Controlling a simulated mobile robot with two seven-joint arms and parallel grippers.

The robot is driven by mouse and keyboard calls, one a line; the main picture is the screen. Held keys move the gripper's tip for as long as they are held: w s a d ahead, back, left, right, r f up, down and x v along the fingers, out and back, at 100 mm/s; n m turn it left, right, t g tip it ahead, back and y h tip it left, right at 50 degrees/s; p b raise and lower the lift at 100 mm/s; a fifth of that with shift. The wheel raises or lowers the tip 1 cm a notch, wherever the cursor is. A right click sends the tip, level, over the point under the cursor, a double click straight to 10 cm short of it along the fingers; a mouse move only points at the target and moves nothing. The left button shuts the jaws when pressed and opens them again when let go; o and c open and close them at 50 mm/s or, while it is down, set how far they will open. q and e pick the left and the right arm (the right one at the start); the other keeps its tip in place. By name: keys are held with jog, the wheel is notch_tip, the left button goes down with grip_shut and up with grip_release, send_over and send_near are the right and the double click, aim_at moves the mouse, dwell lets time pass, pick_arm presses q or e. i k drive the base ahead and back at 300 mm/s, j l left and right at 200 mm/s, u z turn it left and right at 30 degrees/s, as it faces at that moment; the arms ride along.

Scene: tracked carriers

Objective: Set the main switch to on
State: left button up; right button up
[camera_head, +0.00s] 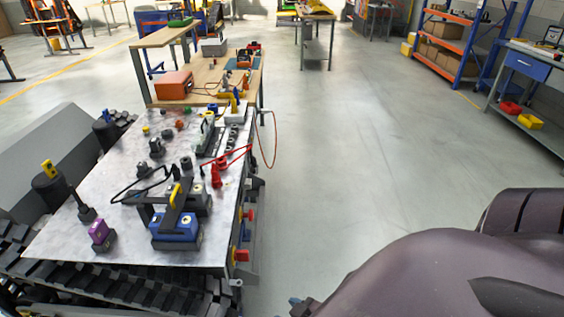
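A tracked carrier with a grey metal top (112,190) stands at the left, crowded with parts. On its right side face are a red switch-like part with a yellow piece (247,214) and a lower red one with a yellow piece (241,255). A blue box (175,232) with a yellow-marked dark lever stands near the top's front edge. I cannot tell which of these is the main switch, nor its setting. Neither gripper shows; only a dark purple part of my own body fills the lower right.
A wooden workbench (215,75) with an orange-red box (174,85) stands behind the carrier. A red cable (273,150) hangs off the right side. Open grey floor (370,130) lies right of the carrier. Shelves (455,45) and a bench (530,75) stand far right.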

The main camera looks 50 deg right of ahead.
aim_at(240, 255)
jog(key=i+l+z, duration=0.15)
jog(key=z, duration=0.2)
jog(key=i+z, duration=0.15)
jog(key=z, duration=0.2)
jog(key=i+l+z, duration=0.1)
jog(key=z, duration=0.25)
jog(key=k, duration=0.45)
jog(key=k+l+u, duration=0.1)
jog(key=u, duration=0.2)
jog(key=k+u, duration=0.35)
jog(key=i, duration=0.1)
